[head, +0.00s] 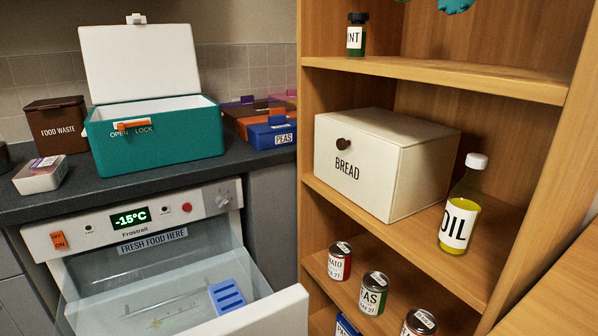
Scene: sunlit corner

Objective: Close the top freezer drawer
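The freezer (130,222) stands under the dark counter, with a display reading -15°C and a label "FRESH FOOD HERE". A blue slotted item (227,296) shows in or behind the clear drawer panel. The drawer's lower part is cut off by the frame. Neither of my grippers is in view.
On the counter are an open-lidded teal box (155,142), a brown food waste box (57,125) and a blue peas box (271,134). A wooden shelf (440,78) on the right holds a bread box (385,165), an oil bottle (461,208) and several cans.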

